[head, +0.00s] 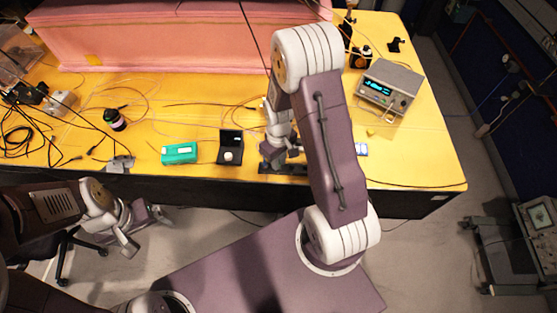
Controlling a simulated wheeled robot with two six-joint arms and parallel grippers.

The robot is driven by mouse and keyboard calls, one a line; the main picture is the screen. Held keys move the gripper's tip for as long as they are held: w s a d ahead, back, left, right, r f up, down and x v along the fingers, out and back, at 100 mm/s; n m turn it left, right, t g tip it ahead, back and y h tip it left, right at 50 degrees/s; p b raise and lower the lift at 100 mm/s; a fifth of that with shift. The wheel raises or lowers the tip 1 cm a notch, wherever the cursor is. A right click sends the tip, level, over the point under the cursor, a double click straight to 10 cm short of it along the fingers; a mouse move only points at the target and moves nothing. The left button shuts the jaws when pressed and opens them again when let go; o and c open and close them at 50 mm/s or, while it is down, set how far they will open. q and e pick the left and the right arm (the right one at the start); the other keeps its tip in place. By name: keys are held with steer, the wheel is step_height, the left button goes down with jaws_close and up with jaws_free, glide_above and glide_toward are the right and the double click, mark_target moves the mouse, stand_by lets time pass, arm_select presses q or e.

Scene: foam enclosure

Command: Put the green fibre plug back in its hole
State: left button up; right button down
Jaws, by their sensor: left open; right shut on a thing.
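My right gripper (274,160) points down at the front of the yellow table, at a low black strip (295,169). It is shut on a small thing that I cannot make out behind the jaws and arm. I cannot see the green fibre plug or its hole clearly; the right arm covers much of that area. My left gripper (146,232) is open and empty, in front of the table's front edge and below its top.
A green box (179,153) and an open black case (231,147) stand left of the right gripper. Thin fibres and cables cross the yellow table (190,125). A grey instrument (389,87) stands right, a pink foam enclosure (160,45) behind.

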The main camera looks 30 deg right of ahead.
steer(key=shift+f, duration=0.2)
steer(key=c, duration=1.3)
jaws_free()
steer(key=shift+r, duration=0.15)
step_height(320, 180, up, 9)
steer(key=shift+f+b, duration=0.1)
steer(key=shift+b, duration=0.3)
